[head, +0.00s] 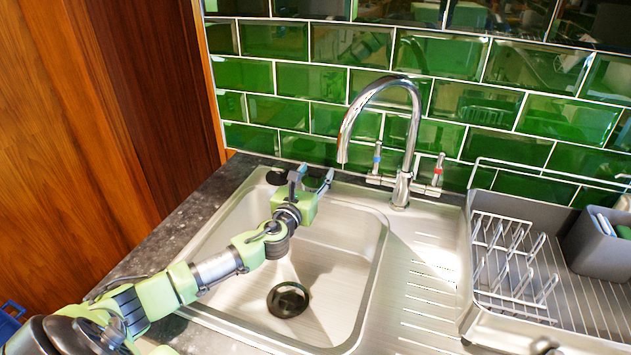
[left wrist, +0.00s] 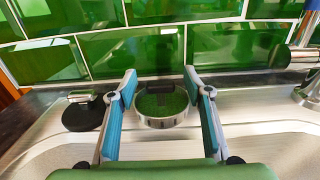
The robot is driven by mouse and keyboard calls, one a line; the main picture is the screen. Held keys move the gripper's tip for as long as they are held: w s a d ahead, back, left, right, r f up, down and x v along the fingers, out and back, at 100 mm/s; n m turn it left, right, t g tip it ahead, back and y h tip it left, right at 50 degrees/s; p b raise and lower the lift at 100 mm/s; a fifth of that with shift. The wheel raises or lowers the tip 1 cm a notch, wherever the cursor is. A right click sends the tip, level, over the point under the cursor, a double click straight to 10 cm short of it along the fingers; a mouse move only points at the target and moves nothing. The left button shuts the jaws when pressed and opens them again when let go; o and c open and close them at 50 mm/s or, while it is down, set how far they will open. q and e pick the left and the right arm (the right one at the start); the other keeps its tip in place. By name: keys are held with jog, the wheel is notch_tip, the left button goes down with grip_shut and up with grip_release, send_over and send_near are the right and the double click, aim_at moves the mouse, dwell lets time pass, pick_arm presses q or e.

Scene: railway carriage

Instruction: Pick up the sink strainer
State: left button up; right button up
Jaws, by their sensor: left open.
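In the left wrist view, the sink strainer (left wrist: 162,121) is a round metal cup with a dark block-like top and green reflections. It sits on the steel ledge behind the basin, near the tiled wall. My left gripper (left wrist: 160,76) is open, with one finger on each side of the strainer in this view and a gap to each. How deep the strainer lies between the fingers is hard to tell. In the head view, my left gripper (head: 315,178) is over the back edge of the sink (head: 345,262) and largely hides the strainer. My right gripper is not in view.
A black plug with a metal top (left wrist: 83,113) stands left of the strainer; it also shows in the head view (head: 276,177). The chrome tap (head: 402,188) rises to the right. A dish rack (head: 512,265) stands further right. The green tiled wall (head: 452,147) closes off the back.

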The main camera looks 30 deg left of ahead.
pick_arm(q)
jog(key=shift+w, duration=0.3)
grip_shut()
jog(key=shift+r, duration=0.1)
